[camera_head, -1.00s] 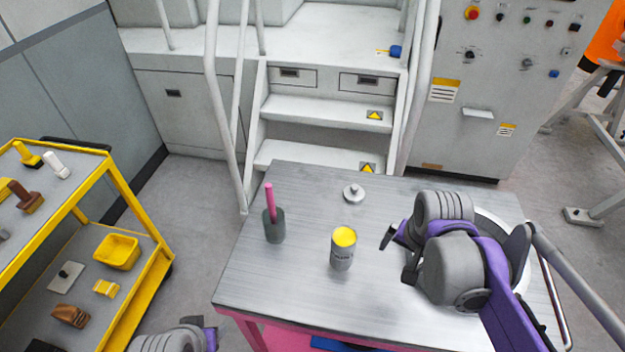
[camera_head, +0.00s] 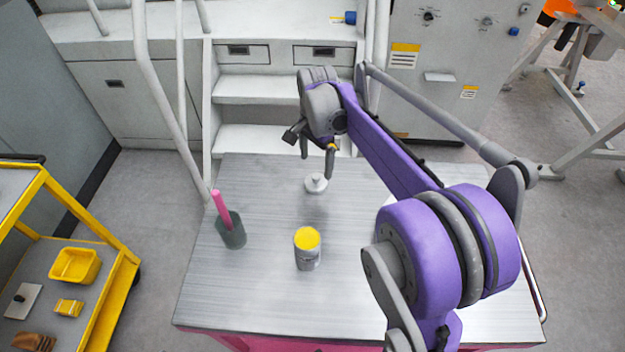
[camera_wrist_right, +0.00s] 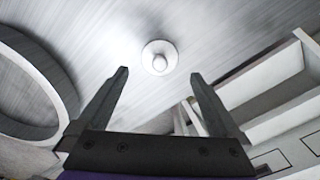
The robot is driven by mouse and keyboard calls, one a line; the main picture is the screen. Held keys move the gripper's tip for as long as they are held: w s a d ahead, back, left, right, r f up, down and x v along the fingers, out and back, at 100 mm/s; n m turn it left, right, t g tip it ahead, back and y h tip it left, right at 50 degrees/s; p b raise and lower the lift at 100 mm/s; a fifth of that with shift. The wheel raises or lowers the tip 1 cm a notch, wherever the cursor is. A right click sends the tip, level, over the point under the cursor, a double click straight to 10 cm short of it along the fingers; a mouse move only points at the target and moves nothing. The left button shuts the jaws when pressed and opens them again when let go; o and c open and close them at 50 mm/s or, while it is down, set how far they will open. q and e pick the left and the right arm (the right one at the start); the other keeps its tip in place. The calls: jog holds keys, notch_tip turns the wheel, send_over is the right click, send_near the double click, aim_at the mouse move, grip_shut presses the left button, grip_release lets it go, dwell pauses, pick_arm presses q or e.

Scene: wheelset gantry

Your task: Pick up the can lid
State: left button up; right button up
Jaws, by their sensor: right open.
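The can lid (camera_head: 316,184) is a small round silver disc with a knob on top. It lies flat on the metal table (camera_head: 270,300), toward the back edge. My right gripper (camera_head: 317,165) is open and empty above the lid, its fingers pointing down. In the right wrist view the lid (camera_wrist_right: 159,57) shows beyond the tips of the open fingers (camera_wrist_right: 158,75), roughly midway between them and apart from them. An open can with yellow contents (camera_head: 307,248) stands upright in front of the lid. My left gripper is out of view.
A dark grey cup (camera_head: 232,234) holding a pink-handled tool (camera_head: 222,207) stands at the table's left. A yellow cart (camera_head: 100,300) stands farther left. White steps (camera_head: 265,140) rise behind the table. A round ring-shaped part (camera_wrist_right: 35,85) shows in the right wrist view.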

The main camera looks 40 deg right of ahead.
aim_at(316, 176)
notch_tip(316, 176, down, 7)
jog(key=shift+r, duration=0.1)
dwell(0.3)
jog(key=shift+c, duration=0.2)
